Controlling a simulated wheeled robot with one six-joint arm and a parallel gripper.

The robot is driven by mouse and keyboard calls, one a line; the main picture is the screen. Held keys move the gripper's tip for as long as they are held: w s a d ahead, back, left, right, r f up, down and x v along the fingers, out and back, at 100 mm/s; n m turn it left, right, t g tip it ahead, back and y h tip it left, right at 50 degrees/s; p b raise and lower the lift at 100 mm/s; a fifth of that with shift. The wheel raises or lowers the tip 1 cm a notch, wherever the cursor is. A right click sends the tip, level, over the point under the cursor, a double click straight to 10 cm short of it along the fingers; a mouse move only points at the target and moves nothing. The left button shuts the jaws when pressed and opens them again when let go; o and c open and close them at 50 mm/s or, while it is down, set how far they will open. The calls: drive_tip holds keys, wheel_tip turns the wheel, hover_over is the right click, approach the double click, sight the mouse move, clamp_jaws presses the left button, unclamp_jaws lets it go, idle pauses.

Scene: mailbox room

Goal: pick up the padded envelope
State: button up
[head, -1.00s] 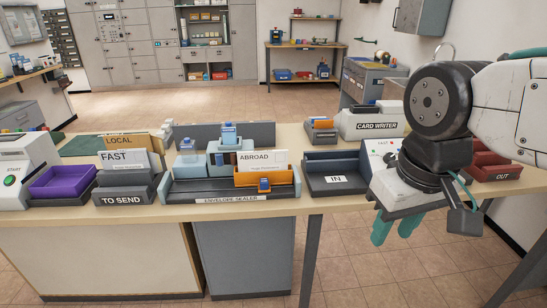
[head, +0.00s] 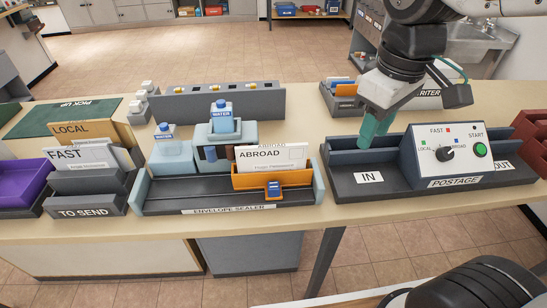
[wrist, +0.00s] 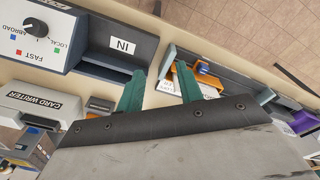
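I cannot pick out a padded envelope for certain in either view. White envelopes stand behind the ABROAD card (head: 270,153) in an orange holder (head: 256,180) on the envelope sealer (head: 165,206). More white paper shows behind the FAST card (head: 70,158). My gripper (head: 374,130), with teal fingers, is over the back left part of the IN tray (head: 345,185) in the head view.
The postage machine (head: 455,150), with dial and green button, stands right of the IN slot. The card writer (wrist: 38,115) is near my gripper in the wrist view. A purple tray (head: 22,182) is at far left. A narrow bare strip of table (head: 330,130) separates sealer and postage unit.

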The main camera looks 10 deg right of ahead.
drive_tip(key=w+a+f+n, duration=0.1)
drive_tip(key=w+a+n, duration=0.4)
drive_tip(key=w+a, duration=0.15)
drive_tip(key=n, duration=0.6)
hover_over(272, 146)
wheel_tip(272, 146, down, 4)
drive_tip(key=shift+s+a+r+g, duration=0.1)
drive_tip(key=shift+a+g, duration=0.05)
drive_tip(key=shift+g, duration=0.25)
wheel_tip(272, 146, down, 7)
drive_tip(key=shift+f, duration=0.45)
clamp_jaws()
